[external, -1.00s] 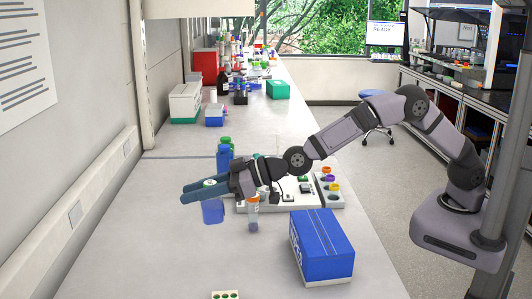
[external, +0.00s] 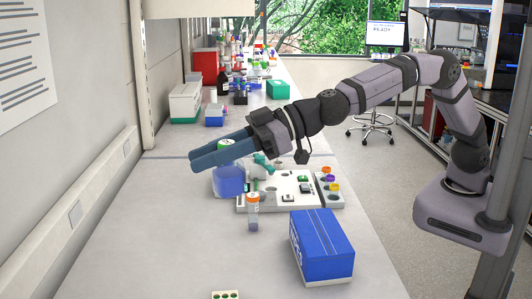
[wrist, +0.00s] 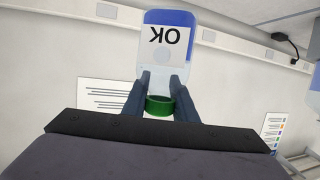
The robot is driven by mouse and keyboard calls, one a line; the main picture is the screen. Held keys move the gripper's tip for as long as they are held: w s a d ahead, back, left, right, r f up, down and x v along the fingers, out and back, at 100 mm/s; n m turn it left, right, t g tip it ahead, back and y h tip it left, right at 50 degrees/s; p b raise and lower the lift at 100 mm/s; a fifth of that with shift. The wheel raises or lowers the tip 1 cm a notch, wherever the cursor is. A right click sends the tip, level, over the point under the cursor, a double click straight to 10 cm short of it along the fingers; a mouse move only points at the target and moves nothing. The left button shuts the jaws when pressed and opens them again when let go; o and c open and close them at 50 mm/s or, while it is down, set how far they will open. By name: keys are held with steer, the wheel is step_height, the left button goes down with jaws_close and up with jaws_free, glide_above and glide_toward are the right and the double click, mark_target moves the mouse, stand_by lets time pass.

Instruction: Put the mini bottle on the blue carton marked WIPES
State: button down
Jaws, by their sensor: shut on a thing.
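My gripper (external: 222,152) is shut on the mini bottle (external: 229,181), a translucent blue bottle that hangs below the fingers. In the wrist view the bottle (wrist: 168,52) shows a white label reading OK upside down. Its green cap (wrist: 160,106) is between the fingertips, near the neck. The blue carton (external: 322,243) lies on the bench at the lower right of the external view. White lettering on its left side is too oblique to read. Its top is bare. My gripper is up and to the left of the carton, over the bench.
A clear vial with an orange cap (external: 253,211) stands just left of the carton. A white instrument panel (external: 291,186) with coloured knobs lies behind the carton. A small rack (external: 225,295) sits at the front edge. The bench at left front is clear.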

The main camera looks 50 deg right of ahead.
steer(key=s+d+r+p, duration=0.2)
steer(key=s+d+p, duration=0.35)
steer(key=s, duration=0.75)
steer(key=w+d+f+m+t+h, duration=0.2)
steer(key=w+d+f+m, duration=0.15)
steer(key=d, duration=0.55)
steer(key=w+d+f+m+t+h, duration=0.25)
steer(key=w+d+f, duration=0.2)
steer(key=d, duration=0.45)
steer(key=shift+n, duration=0.3)
steer(key=shift+s+f, duration=0.2)
steer(key=shift+f, duration=2.4)
steer(key=shift+s+f, duration=0.15)
steer(key=shift+f, duration=2.4)
steer(key=shift+f, duration=0.2)
steer(key=c, duration=1.4)
jaws_free()
steer(key=shift+c, duration=0.2)
